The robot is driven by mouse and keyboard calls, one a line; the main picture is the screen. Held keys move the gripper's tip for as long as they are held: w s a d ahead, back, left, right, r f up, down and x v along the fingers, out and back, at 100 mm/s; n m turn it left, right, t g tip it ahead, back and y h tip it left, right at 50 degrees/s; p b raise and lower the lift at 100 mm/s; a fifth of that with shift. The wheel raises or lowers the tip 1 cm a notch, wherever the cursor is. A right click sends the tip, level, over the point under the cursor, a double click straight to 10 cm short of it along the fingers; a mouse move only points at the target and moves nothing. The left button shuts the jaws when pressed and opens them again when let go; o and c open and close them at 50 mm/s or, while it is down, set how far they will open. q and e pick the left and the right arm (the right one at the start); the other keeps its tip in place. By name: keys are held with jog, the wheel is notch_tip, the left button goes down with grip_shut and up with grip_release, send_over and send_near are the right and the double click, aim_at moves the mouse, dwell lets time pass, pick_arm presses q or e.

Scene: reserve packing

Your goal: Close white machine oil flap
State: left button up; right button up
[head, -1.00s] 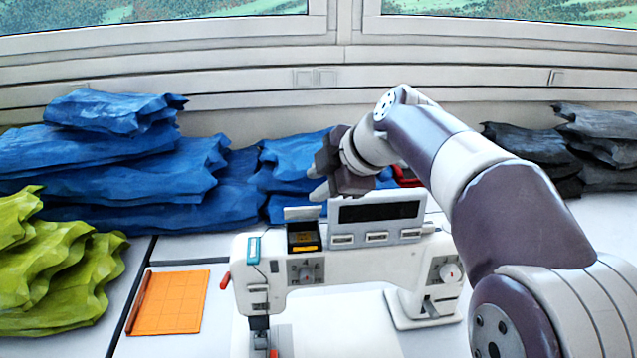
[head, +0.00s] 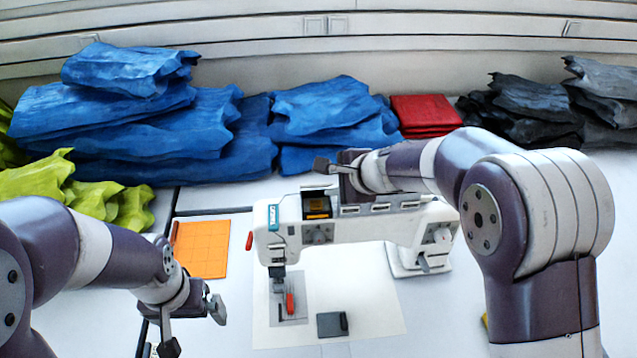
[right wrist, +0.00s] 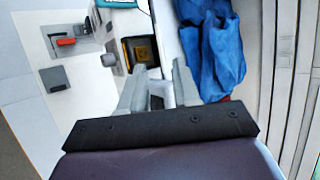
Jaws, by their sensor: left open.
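The white sewing machine (head: 350,228) stands on the table. Its oil compartment (head: 317,207), dark with a yellow-orange inside, is uncovered on top at the left. The oil flap (head: 319,187) stands up at the compartment's back edge, seen nearly edge-on. The compartment also shows in the right wrist view (right wrist: 141,52). My right gripper (head: 330,163) is just behind and above the flap; its fingers (right wrist: 160,68) are apart with nothing between them. I cannot tell whether it touches the flap. My left gripper (head: 193,327) is open and empty, low at the left, away from the machine.
An orange mat (head: 202,250) lies left of the machine. A small dark grey block (head: 329,324) lies on the white base in front. Blue fabric piles (head: 160,125), red cloth (head: 425,114) and dark cloth (head: 525,112) line the back. Green fabric (head: 100,195) is at left.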

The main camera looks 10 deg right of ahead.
aim_at(317, 185)
jog(key=x, duration=0.8)
jog(key=shift+w, duration=0.15)
jog(key=shift+c, duration=0.3)
grip_shut()
jog(key=shift+f, duration=0.1)
dwell(0.7)
